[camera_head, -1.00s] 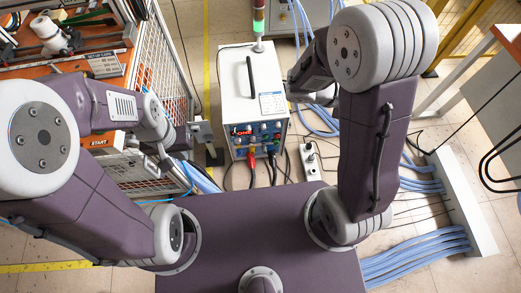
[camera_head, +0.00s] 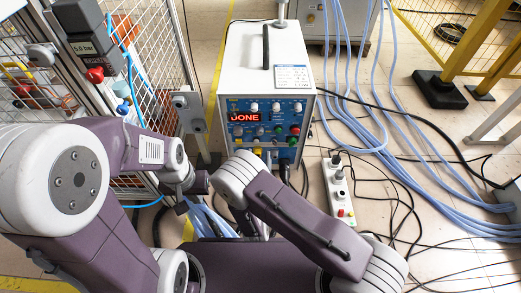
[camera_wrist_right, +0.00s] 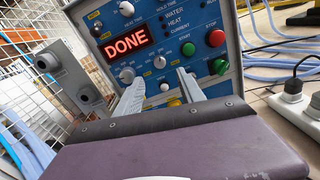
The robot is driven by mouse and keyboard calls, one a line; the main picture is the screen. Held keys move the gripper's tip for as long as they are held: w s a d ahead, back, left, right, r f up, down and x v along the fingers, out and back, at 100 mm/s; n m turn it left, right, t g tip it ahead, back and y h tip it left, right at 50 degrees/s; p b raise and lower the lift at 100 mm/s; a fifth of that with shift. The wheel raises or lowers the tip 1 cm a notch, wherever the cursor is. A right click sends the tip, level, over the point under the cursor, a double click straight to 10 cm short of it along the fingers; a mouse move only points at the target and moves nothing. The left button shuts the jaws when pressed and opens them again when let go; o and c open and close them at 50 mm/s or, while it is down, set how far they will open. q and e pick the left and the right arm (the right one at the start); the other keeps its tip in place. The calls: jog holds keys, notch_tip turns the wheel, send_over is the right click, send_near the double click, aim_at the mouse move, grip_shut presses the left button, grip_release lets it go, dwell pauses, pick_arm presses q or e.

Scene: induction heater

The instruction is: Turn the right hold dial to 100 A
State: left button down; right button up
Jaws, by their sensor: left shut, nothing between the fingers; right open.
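The white induction heater (camera_head: 264,65) stands upright, its blue front panel (camera_head: 286,119) facing me. In the right wrist view its red display (camera_wrist_right: 127,44) reads DONE. A silver dial (camera_wrist_right: 127,75) sits below the display, with a smaller dial (camera_wrist_right: 159,62) to its right. I cannot tell which is the right hold dial, and no ampere setting is readable. My right gripper (camera_wrist_right: 160,78) is open in front of these dials, its fingers apart and nothing visible between them. In the head view my right arm hides it. My left gripper (camera_head: 182,206) is shut and empty, left of the heater.
A red button (camera_wrist_right: 216,38) and a green button (camera_wrist_right: 219,67) are at the panel's right side. A wire-mesh cage (camera_head: 142,80) stands to the left. A white power strip (camera_head: 338,191) and blue cables (camera_head: 400,172) lie on the floor right of the heater.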

aim_at(260, 133)
jog(key=w+b, duration=0.5)
jog(key=w, duration=0.3)
jog(key=shift+d+f, duration=0.1)
jog(key=shift+d, duration=0.05)
jog(key=shift+w+r+b, duration=0.2)
jog(key=shift+w+b, duration=0.2)
jog(key=shift+w, duration=0.15)
grip_shut()
